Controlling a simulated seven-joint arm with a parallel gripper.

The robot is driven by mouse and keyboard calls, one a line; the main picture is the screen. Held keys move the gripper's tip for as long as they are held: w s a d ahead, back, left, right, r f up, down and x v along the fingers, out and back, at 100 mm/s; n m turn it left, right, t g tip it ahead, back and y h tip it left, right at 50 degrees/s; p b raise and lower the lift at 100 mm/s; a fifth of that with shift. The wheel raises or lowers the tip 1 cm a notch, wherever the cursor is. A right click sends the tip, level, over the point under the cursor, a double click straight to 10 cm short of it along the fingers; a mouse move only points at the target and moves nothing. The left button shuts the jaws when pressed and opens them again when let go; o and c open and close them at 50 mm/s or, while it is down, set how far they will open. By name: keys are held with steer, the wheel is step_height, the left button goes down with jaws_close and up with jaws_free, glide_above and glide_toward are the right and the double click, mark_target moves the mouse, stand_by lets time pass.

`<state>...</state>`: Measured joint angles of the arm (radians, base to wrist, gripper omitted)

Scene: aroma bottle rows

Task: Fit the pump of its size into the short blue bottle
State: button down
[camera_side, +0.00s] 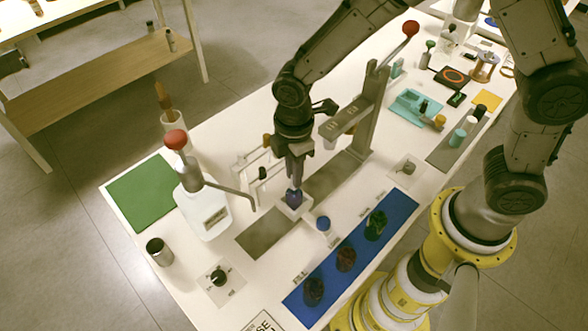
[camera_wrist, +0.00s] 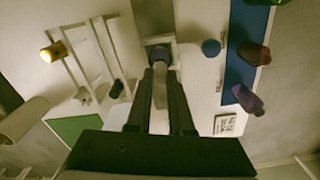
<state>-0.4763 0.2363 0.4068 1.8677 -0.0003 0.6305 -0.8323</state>
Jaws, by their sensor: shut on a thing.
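The short blue bottle (camera_side: 294,198) stands in a small white square holder (camera_side: 284,209), below my gripper (camera_side: 295,182). In the wrist view the blue bottle (camera_wrist: 158,51) shows just beyond the fingertips. My gripper (camera_wrist: 161,76) is shut on a slim pale part (camera_wrist: 160,92), which looks like the pump. The fingers hide most of the pump, and in the side view they hide it almost fully. The pump is directly over or at the bottle's mouth. I cannot tell whether it is inside the neck.
A blue round cap (camera_side: 323,222) sits right of the holder. Several dark bottles stand on the blue mat (camera_side: 333,272). A large white jug (camera_side: 206,211) with a red-topped spout stands left, near the green mat (camera_side: 140,194). A grey post (camera_side: 366,115) rises behind my gripper.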

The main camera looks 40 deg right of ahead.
steer(key=shift+f, duration=0.75)
stand_by(1.2)
steer(key=shift+c, duration=1.7)
jaws_free()
steer(key=shift+r, duration=0.1)
steer(key=shift+r, duration=3.4)
